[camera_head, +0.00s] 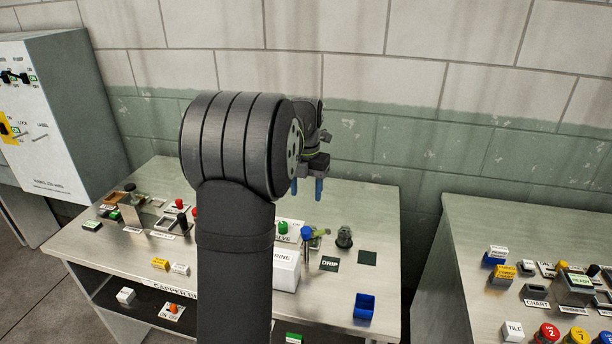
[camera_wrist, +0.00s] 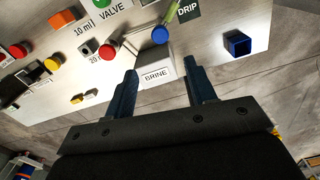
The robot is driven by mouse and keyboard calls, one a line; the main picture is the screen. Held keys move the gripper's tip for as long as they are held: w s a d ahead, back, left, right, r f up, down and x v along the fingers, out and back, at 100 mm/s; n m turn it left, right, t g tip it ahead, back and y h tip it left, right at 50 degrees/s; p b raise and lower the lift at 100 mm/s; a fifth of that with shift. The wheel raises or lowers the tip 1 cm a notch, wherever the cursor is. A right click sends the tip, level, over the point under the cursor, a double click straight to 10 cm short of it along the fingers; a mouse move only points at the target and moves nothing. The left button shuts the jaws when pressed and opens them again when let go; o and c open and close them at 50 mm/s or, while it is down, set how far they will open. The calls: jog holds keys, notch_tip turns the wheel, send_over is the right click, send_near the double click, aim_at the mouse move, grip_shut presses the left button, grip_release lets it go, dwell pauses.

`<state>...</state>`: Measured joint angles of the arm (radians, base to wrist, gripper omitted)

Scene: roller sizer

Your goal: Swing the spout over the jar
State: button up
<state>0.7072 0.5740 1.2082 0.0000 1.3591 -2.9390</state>
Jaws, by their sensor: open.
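The spout (camera_head: 321,232) looks like a short yellow-green arm beside a blue-topped post (camera_head: 307,234), behind the white BRINE box (camera_head: 286,271). It points right. In the wrist view, part of the spout (camera_wrist: 173,11) shows at the top edge, by the blue knob (camera_wrist: 160,34). A small dark, glassy vessel (camera_head: 344,238), apparently the jar, stands just right of the spout tip; I cannot tell whether the tip is over it. My gripper (camera_head: 306,190) is open and empty above the bench, fingers down. In the wrist view its fingers (camera_wrist: 160,72) frame the BRINE box below.
A dark DRIP square (camera_head: 329,264) and another dark square (camera_head: 367,257) lie on the bench near the vessel. A blue open bin (camera_head: 364,307) sits at the front right. A green VALVE knob (camera_head: 283,227) stands left of the post. My arm hides the bench's middle.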

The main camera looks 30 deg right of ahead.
jog(key=shift+r, duration=2.2)
jog(key=shift+s+f, duration=0.15)
jog(key=shift+f, duration=0.2)
jog(key=c, duration=0.6)
jog(key=s+f+m+y, duration=0.1)
jog(key=f+m, duration=0.1)
jog(key=s+a+f+m+t+y, duration=0.1)
jog(key=f+m, duration=0.1)
jog(key=s+a+f+m+y, duration=0.1)
jog(key=f+m+y, duration=0.1)
jog(key=f, duration=0.1)
jog(key=shift+s+m+t, duration=0.15)
jog(key=shift+m+t, duration=0.15)
jog(key=shift+t, duration=0.1)
grip_shut()
jog(key=s+d+f+n+t+h, duration=0.25)
jog(key=s+f+n+t, duration=0.35)
jog(key=n, duration=1.1)
jog(key=s+d+f+n+t+h, duration=0.2)
jog(key=s+f+n+t+h, duration=0.45)
jog(key=n, duration=1.05)
jog(key=w+d+t+y, duration=0.1)
jog(key=w+y, duration=0.2)
jog(key=w, duration=0.9)
jog(key=shift+d+f, duration=0.25)
jog(key=shift+f, duration=0.2)
